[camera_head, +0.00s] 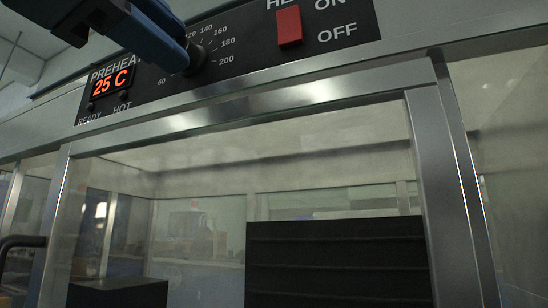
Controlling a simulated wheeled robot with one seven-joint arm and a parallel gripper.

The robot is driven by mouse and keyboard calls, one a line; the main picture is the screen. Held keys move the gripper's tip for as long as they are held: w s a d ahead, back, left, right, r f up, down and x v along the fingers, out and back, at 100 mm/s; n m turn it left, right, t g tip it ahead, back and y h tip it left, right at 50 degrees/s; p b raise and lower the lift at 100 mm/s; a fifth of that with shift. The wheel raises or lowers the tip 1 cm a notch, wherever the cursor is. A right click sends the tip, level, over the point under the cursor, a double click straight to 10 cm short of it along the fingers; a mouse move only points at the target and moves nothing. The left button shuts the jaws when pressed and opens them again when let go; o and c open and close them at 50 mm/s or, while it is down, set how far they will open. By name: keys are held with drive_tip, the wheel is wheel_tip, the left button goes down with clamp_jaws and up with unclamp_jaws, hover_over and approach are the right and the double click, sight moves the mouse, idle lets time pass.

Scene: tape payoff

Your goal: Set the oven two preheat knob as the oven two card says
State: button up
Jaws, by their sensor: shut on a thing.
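The preheat knob (196,57) is a small dark knob on the black control panel (252,62). Scale marks from 60 to 200 surround it, with 140, 160, 180 and 200 readable on its right. My gripper (184,60) comes in from the upper left and is shut on the knob, covering much of it. The knob's pointer is hidden, so its setting cannot be told. The preheat display (112,80) reads 25 C in red. The oven two card is not in view.
A red switch (289,26) sits right of the knob, beside ON and OFF labels. READY and HOT lamps are under the display. Below is a metal-framed glass front (270,118) with dark blocks behind it. A dark handle (22,241) is at the left edge.

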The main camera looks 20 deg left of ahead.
drive_tip(key=shift+m, duration=0.5)
drive_tip(key=o, duration=1.1)
drive_tip(key=shift+c, duration=0.2)
drive_tip(key=shift+s, duration=0.1)
drive_tip(key=s, duration=0.7)
drive_tip(key=shift+s+a+f, duration=0.25)
drive_tip(key=shift+s+a, duration=0.05)
